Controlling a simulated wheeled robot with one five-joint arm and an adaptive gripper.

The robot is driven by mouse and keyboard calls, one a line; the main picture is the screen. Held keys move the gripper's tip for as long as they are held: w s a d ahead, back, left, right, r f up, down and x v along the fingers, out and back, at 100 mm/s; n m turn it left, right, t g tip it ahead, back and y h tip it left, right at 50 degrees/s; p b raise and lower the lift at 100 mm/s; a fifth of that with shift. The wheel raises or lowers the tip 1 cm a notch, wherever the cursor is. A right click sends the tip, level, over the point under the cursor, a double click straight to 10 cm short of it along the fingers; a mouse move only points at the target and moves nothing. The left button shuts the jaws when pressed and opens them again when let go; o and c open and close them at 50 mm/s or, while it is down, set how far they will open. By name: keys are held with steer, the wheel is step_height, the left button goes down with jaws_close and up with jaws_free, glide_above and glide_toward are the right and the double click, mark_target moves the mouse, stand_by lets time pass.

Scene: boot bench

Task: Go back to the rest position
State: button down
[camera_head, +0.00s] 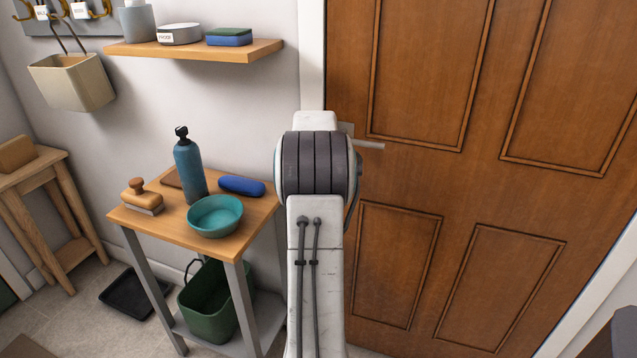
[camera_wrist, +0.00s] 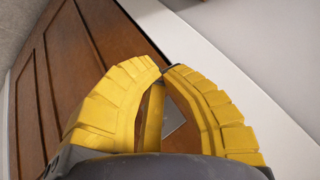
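My gripper (camera_wrist: 164,68) shows in the wrist view as curved yellow fingers whose tips come together. Nothing is visible held between the tips. Past the fingers I see the brown panelled door (camera_wrist: 75,70) and a white frame strip. In the head view my arm stands upright in the middle, in front of the door's left edge; my gripper is hidden there.
A small bench (camera_head: 160,226) left of my arm carries a blue bottle (camera_head: 189,165), a teal bowl (camera_head: 215,215), a brush (camera_head: 142,196) and a blue case (camera_head: 242,186). A green bucket (camera_head: 208,305) stands beneath. A wall shelf (camera_head: 190,51) is above. The door (camera_head: 440,190) has a handle (camera_head: 369,145).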

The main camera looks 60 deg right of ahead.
steer(key=shift+w+a+r+p, duration=0.3)
steer(key=shift+a+r, duration=0.35)
steer(key=shift+r, duration=0.2)
steer(key=s+a+f+n+g+y, duration=0.25)
steer(key=s+a+f+n, duration=0.2)
steer(key=a, duration=0.45)
steer(key=s+a+f+n+g+y, duration=0.1)
steer(key=s+a+f+n+y, duration=0.25)
steer(key=s+a, duration=0.4)
steer(key=s+a+r+n+t+p, duration=0.1)
steer(key=a+r+n+p, duration=0.2)
steer(key=a+r, duration=0.3)
steer(key=s+a+r+n+t+p, duration=0.1)
steer(key=a+r+n+p, duration=0.2)
steer(key=a, duration=1.2)
steer(key=s+a+r+n+t+p, duration=0.1)
steer(key=a+r+n+p, duration=0.3)
steer(key=a+r, duration=0.6)
steer(key=shift+s+a+r+n, duration=0.15)
steer(key=shift+s+a+n, duration=0.25)
steer(key=shift+n, duration=0.7)
